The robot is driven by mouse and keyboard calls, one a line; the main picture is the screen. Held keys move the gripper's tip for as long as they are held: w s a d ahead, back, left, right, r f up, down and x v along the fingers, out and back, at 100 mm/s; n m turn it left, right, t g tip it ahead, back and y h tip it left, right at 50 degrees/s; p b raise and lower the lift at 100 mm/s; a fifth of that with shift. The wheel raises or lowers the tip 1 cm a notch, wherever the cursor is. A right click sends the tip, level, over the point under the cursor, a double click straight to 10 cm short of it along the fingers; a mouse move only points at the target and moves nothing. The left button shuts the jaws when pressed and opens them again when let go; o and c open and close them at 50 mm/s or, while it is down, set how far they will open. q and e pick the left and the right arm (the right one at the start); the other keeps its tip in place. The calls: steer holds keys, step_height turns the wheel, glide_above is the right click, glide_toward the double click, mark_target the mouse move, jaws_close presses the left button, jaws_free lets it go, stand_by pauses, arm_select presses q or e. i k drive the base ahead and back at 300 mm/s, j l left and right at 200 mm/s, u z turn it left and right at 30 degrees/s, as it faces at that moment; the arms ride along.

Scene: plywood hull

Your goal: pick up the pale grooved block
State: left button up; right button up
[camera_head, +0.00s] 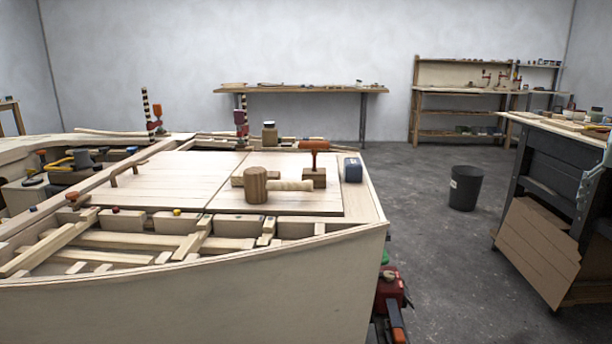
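A pale piece with ridges along it (292,185) lies on the flat deck panel, touching or just beside a round brown wooden mallet head (256,188). It may be the mallet's handle; I cannot tell for sure that it is the pale grooved block. No other clearly grooved pale block stands out. A flat brown wooden piece (238,181) lies partly behind the mallet head.
The deck panel (170,190) has clear room at left. A brown block (313,180) under an orange-handled tool (314,146) and a blue-grey box (353,170) stand right of the mallet. A jar (269,134) stands behind. The black bin (465,188) stands on open floor.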

mark_target(236, 178)
steer(key=i+j+u, duration=0.15)
steer(key=j, duration=0.2)
steer(key=j+u, duration=0.1)
steer(key=j, duration=0.25)
steer(key=i+j+u, duration=0.15)
steer(key=j, duration=0.2)
steer(key=i+j+u, duration=0.1)
steer(key=j, duration=0.25)
steer(key=i+j+u, duration=0.15)
steer(key=j, duration=0.15)
steer(key=l+u, duration=0.15)
steer(key=u, duration=0.2)
steer(key=l+u, duration=0.15)
steer(key=u, duration=0.15)
steer(key=k+l, duration=0.15)
steer(key=l+u, duration=0.05)
steer(key=l, duration=0.05)
